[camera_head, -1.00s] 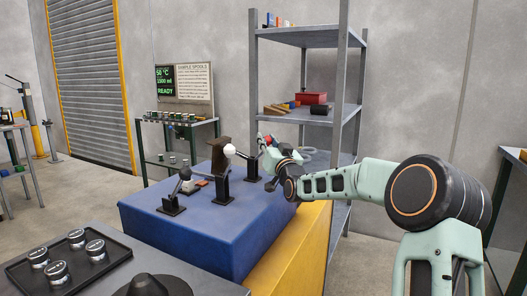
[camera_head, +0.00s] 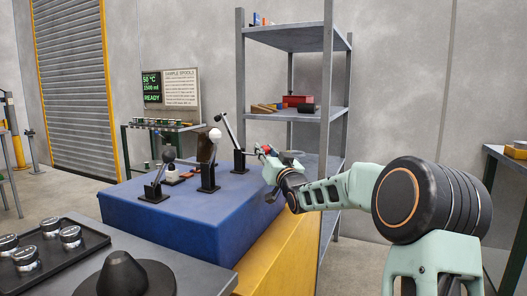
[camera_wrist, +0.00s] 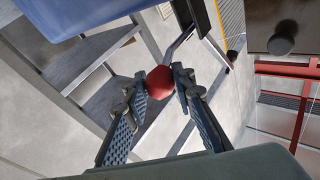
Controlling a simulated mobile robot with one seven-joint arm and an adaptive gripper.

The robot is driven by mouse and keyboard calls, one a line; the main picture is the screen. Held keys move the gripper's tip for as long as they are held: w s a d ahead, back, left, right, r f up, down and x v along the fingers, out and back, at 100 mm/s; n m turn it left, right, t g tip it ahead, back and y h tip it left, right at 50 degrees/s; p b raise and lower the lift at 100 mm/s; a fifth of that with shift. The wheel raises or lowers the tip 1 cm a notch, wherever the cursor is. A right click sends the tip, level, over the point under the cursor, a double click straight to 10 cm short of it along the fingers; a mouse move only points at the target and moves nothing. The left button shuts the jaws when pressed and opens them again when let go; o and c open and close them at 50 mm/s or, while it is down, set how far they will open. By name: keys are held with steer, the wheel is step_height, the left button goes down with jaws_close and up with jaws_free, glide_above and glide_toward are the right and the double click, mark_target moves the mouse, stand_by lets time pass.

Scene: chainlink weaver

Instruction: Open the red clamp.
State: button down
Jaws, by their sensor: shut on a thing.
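The red clamp's upright (camera_head: 240,162) stands on the blue block, right of the white-knobbed clamp. Its dark bar slants up and left, clear of the block. Its handle runs right to a red knob (camera_wrist: 159,82), which also shows in the head view (camera_head: 266,149). My gripper (camera_wrist: 160,84) is shut on the red knob, with one finger on each side. The grey handle rod (camera_wrist: 181,44) runs up from the knob in the wrist view. In the head view, my gripper (camera_head: 268,156) is small and partly hides the knob.
A white-knobbed clamp (camera_head: 208,178) and a grey-knobbed clamp (camera_head: 155,185) stand on the blue block (camera_head: 185,217), near a brown upright part (camera_head: 205,148). Grey shelving (camera_head: 330,150) rises behind my gripper. A black tray (camera_head: 85,250) of tins sits front left.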

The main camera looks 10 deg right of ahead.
steer(key=shift+d+f, duration=0.2)
steer(key=shift+f, duration=0.3)
steer(key=shift+d+f, duration=0.15)
steer(key=shift+f, duration=0.3)
steer(key=shift+b, duration=0.3)
steer(key=c, duration=1.7)
jaws_free()
steer(key=shift+o, duration=0.2)
steer(key=shift+a+r, duration=0.1)
steer(key=shift+s, duration=0.25)
steer(key=v, duration=1.1)
steer(key=shift+s, duration=0.2)
